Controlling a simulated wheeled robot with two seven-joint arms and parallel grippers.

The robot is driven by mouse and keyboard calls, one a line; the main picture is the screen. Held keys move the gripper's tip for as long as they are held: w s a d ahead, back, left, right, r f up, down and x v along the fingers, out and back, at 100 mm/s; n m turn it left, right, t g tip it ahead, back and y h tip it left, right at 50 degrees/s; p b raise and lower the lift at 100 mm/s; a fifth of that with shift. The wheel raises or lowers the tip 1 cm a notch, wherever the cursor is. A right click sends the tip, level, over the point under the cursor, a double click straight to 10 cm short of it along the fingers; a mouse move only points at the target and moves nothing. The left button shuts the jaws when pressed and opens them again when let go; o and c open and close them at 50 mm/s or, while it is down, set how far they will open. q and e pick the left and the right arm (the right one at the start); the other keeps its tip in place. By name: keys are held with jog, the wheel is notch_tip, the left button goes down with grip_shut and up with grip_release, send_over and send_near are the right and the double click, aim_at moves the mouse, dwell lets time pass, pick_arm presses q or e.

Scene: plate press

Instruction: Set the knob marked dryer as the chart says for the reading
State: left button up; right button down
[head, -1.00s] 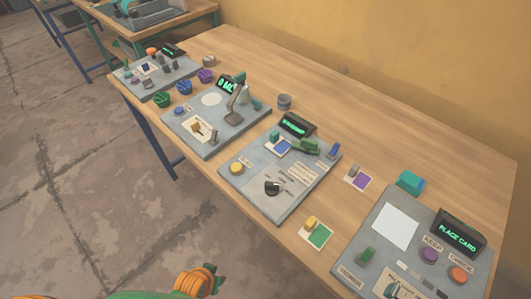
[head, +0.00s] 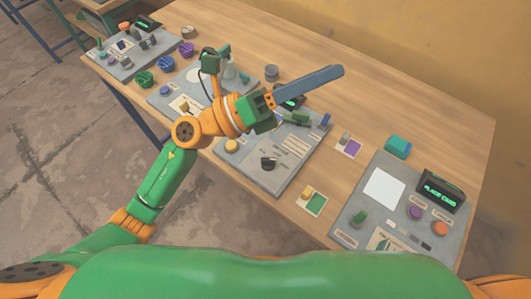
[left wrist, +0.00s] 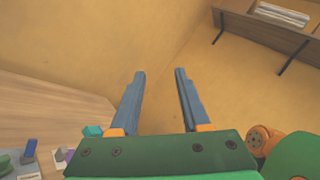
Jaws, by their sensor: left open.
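The middle grey panel carries a black knob (head: 268,163) with a light pointer, and a pale printed chart (head: 297,147) beside it. The print is too small to read, so I cannot tell which knob is marked dryer. The panel's green display (head: 292,104) is partly hidden by my left gripper. My left gripper (head: 338,72) is raised over the table beyond the middle panel, pointing toward the wall, apart from the knob. In the left wrist view its two blue-grey fingers (left wrist: 160,73) stand apart with nothing between them. My right gripper is not in view.
A right-hand panel (head: 345,222) has a lit display (head: 440,188), a purple button and an orange button. A left panel (head: 165,107) is partly hidden by my arm. Bare wood lies along the back.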

pick_arm(q)
jog(key=s+d+f+m+g+y, duration=0.2)
jog(key=s+f+m+g+y, duration=0.1)
jog(key=f+m+g+y, duration=0.35)
jog(key=m+y, duration=0.6)
jog(key=y, duration=0.4)
send_near(268, 159)
jog(key=f, duration=0.1)
jog(key=shift+t+y, duration=0.25)
jog(key=shift+t, duration=0.1)
jog(key=x, duration=0.2)
jog(key=p+x, duration=0.1)
jog(key=x, duration=0.1)
jog(key=p+x, duration=0.1)
jog(key=x, duration=0.1)
jog(key=shift+s+d+f, duration=0.2)
jog(key=shift+s+d, duration=0.15)
jog(key=shift+d, duration=0.2)
jog(key=shift+d+f, duration=0.1)
jog(key=shift+f, duration=0.35)
grip_shut()
